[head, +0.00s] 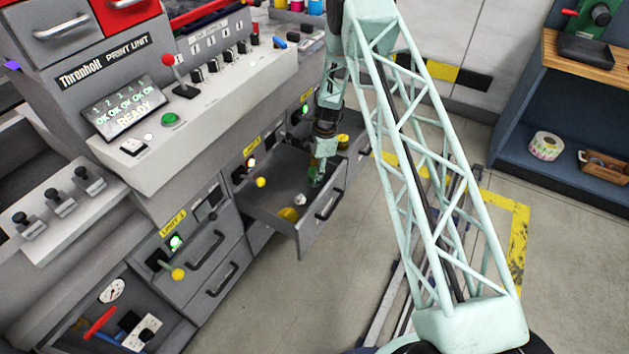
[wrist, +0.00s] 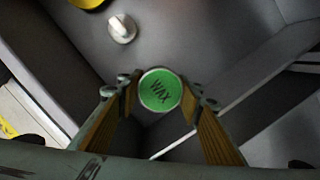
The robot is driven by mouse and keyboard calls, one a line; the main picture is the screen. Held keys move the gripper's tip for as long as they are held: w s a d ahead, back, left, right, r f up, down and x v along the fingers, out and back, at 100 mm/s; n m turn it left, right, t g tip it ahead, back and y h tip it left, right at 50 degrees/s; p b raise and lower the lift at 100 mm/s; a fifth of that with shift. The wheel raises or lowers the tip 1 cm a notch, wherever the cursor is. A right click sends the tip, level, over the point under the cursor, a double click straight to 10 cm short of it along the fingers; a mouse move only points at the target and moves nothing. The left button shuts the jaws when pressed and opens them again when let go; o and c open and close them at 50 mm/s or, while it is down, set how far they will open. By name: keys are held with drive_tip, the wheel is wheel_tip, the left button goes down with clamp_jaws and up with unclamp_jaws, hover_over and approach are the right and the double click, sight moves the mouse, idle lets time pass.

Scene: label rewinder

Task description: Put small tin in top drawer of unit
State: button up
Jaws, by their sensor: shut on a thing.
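The small tin (wrist: 160,90) is round with a green lid marked "WAX". It sits between the two tan-padded fingers of my gripper (wrist: 158,100), which is shut on it. In the head view my gripper (head: 317,172) points down inside the outline of an open grey drawer (head: 318,232), towards its far right side. The tin is hard to make out there. The drawer is the upper one of its unit, pulled well out. In the wrist view the drawer floor (wrist: 205,45) lies below the tin; I cannot tell whether they touch.
In the drawer lie a white knob-like piece (wrist: 121,28) and a yellow round thing (head: 288,214). Another yellow item (head: 343,141) shows just behind my gripper. The neighbouring unit's drawers (head: 208,250) at left are shut. Open floor lies right of the drawer.

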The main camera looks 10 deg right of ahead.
drive_tip(key=shift+f, duration=1.25)
drive_tip(key=shift+f+b, duration=0.15)
drive_tip(key=shift+b, duration=0.15)
drive_tip(key=o, duration=0.9)
drive_tip(key=shift+d+r+p, duration=0.3)
drive_tip(key=shift+r+p, duration=0.1)
drive_tip(key=shift+r, duration=1.65)
drive_tip(key=shift+d+r+p, duration=0.3)
drive_tip(key=shift+r+p, duration=0.15)
drive_tip(key=shift+r, duration=1.55)
drive_tip(key=shift+d+r+p, duration=0.3)
drive_tip(key=shift+r+p, duration=0.1)
drive_tip(key=shift+r, duration=1.65)
